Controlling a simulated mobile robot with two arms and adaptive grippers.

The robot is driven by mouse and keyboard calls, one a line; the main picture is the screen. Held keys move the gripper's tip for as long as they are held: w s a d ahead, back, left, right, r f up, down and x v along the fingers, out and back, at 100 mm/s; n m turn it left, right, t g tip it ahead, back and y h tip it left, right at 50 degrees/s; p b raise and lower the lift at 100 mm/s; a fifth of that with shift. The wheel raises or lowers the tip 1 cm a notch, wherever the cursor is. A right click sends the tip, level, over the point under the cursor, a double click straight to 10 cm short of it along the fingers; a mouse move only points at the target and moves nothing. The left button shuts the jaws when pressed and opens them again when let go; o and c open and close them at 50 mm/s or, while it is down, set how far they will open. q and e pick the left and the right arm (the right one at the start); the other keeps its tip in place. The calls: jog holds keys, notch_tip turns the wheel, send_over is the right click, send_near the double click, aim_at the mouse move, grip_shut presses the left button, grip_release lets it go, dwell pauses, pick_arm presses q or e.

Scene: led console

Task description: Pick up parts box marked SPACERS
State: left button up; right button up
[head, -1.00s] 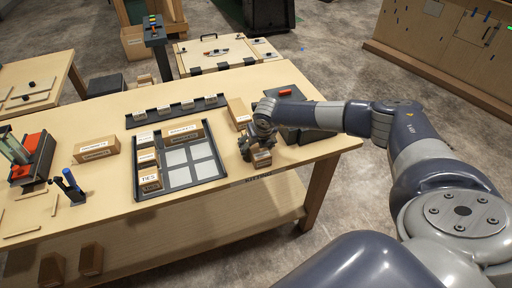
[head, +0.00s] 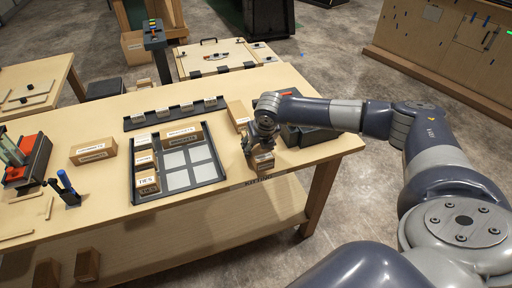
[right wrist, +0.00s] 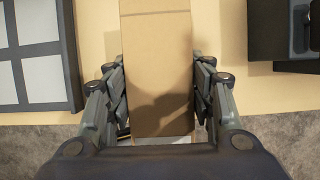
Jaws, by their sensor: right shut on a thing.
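My right gripper (head: 262,146) points down near the front edge of the workbench, right of the divided tray. It is shut on a cardboard parts box (head: 263,162), with a finger on each long side. The box also shows in the right wrist view (right wrist: 157,75), between the fingers (right wrist: 160,100). Its pale front label is too small to read in the head view, and I cannot tell whether it touches the bench. My left gripper is not in view.
The divided tray (head: 194,179) holds several labelled boxes and has empty pale compartments. Another cardboard box (head: 237,113) stands just behind my right gripper, and a dark case (head: 310,134) stands to its right. A loose box (head: 94,151) sits left of the tray.

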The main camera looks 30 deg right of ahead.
jog(key=s+a+r+b, duration=0.1)
jog(key=s+a+b, duration=0.3)
jog(key=s, duration=0.7)
jog(key=shift+s+a+r, duration=0.2)
jog(key=shift+s+a, duration=0.1)
jog(key=shift+a, duration=0.55)
